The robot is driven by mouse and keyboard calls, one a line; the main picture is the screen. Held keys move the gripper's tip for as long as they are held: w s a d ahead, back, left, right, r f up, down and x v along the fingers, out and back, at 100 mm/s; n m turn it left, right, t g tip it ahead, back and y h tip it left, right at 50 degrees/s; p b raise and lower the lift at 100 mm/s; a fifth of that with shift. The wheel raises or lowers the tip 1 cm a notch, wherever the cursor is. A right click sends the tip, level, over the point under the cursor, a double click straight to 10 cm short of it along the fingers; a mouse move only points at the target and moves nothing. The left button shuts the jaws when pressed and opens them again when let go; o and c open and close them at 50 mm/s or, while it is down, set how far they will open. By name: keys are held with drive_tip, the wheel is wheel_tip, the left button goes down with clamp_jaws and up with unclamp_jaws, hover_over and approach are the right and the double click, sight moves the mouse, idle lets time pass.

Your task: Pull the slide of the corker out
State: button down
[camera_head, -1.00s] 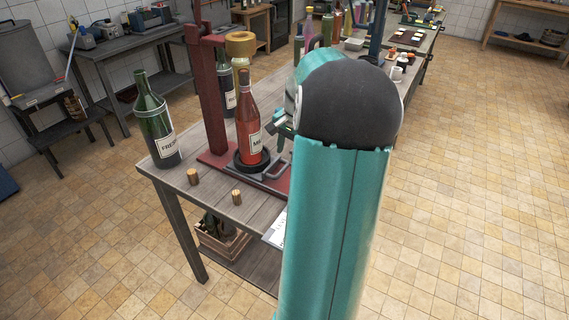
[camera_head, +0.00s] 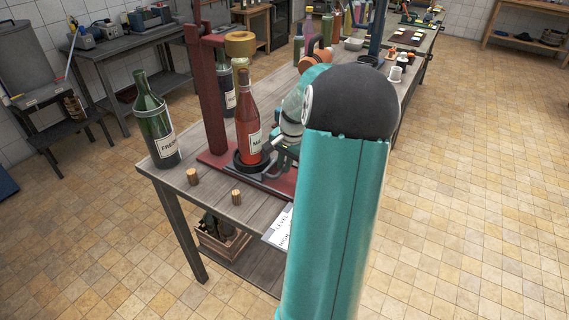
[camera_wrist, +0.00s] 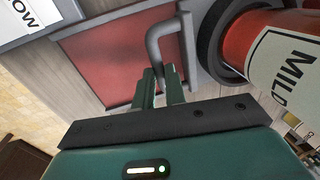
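The corker (camera_head: 211,100) is a dark red stand on the wooden table, with an upright post and a flat base. Its slide is a dark round holder (camera_head: 239,163) with a grey bar handle (camera_wrist: 157,45). A red bottle labelled "MILD" (camera_head: 248,115) stands upright in the holder, and it shows large in the wrist view (camera_wrist: 290,70). My gripper (camera_wrist: 160,84) is at the handle, its two fingers on either side of the handle's near end. A small gap seems to show between the fingers; whether they press on the bar is unclear. In the head view my arm partly hides the gripper.
A green bottle (camera_head: 157,125) stands at the table's left corner. Two corks (camera_head: 192,177) (camera_head: 236,197) lie near the front edge. A white card (camera_head: 279,228) is at the front edge. Another dark bottle (camera_head: 224,85) stands behind the post.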

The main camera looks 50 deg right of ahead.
drive_tip(key=s, duration=0.5)
drive_tip(key=s+d, duration=0.1)
drive_tip(key=s, duration=0.9)
drive_tip(key=shift+d, duration=0.2)
drive_tip(key=c, duration=1.5)
unclamp_jaws()
drive_tip(key=shift+o, duration=0.2)
wheel_tip(320, 180, up, 14)
drive_tip(key=s, duration=0.2)
drive_tip(key=shift+s+f, duration=0.15)
drive_tip(key=shift+s, duration=0.1)
drive_tip(key=shift+d, duration=0.1)
